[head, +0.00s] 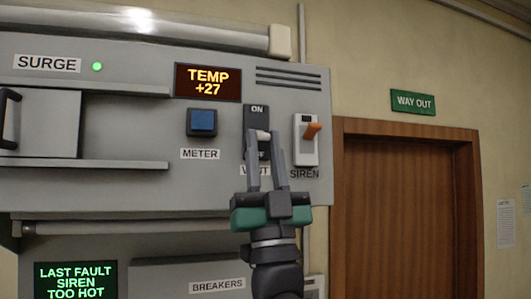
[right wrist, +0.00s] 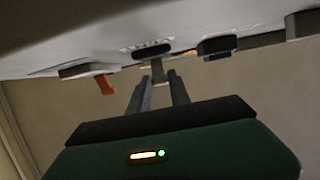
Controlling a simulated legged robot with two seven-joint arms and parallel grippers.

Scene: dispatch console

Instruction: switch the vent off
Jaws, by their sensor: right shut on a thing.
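The vent switch has a dark plate (head: 257,115) marked ON at its top, on the grey console. Its lower marking and the VENT label below are partly hidden by my right gripper (head: 265,142). The gripper's fingers close around the pale tip of the vent lever (head: 263,133), below the ON mark. Whether the lever tilts up or down is hard to tell. In the right wrist view the fingers (right wrist: 161,80) reach up to the dark vent plate (right wrist: 165,47). My left gripper is not in view.
The siren switch (head: 305,148) with an orange lever is close to the right. The blue meter button (head: 202,121) is to the left, under the TEMP +27 display (head: 208,82). A green light (head: 97,67) glows beside SURGE. A brown door (head: 405,215) stands right of the console.

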